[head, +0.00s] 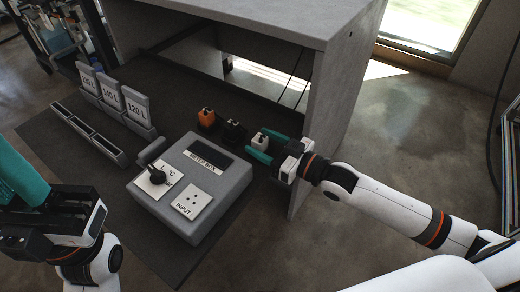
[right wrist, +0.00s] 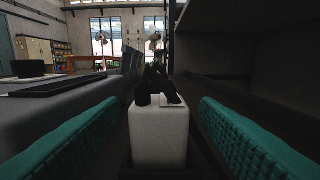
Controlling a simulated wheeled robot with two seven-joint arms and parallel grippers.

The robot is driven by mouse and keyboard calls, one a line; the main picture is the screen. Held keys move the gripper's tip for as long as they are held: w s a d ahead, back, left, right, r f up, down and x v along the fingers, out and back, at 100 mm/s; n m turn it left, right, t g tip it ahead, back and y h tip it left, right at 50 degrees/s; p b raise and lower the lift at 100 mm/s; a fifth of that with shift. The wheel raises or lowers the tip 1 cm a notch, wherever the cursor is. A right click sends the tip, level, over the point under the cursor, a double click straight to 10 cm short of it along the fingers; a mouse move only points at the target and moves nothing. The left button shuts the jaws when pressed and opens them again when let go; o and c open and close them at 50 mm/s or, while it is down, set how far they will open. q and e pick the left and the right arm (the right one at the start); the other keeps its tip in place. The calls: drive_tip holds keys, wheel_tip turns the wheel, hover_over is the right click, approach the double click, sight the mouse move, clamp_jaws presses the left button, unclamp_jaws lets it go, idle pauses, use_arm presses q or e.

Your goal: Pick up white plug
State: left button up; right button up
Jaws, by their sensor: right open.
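The white plug (head: 260,141) stands at the right end of a row of plugs on the dark table, behind the meter box. In the right wrist view the white plug (right wrist: 160,133) is upright, with dark parts on its top. My right gripper (head: 262,149) is open, with its teal fingers around the plug; in the right wrist view a finger shows on each side, with a gap to the plug. My left gripper (head: 25,200) is at the left edge, partly cut off; its jaw state is unclear.
An orange plug (head: 207,117) and a black plug (head: 235,131) stand left of the white one. The grey meter box (head: 195,185) has a knob and an input socket (head: 192,199). Labelled grey plates (head: 110,93) stand at the left. A grey shelf wall (head: 335,105) rises close behind my right gripper.

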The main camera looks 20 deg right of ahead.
sight(254, 139)
drive_tip(key=shift+b+x, duration=0.45)
drive_tip(key=shift+x, duration=1.1)
drive_tip(key=shift+s+f, duration=0.1)
drive_tip(key=c, duration=1.1)
drive_tip(key=shift+o, duration=0.2)
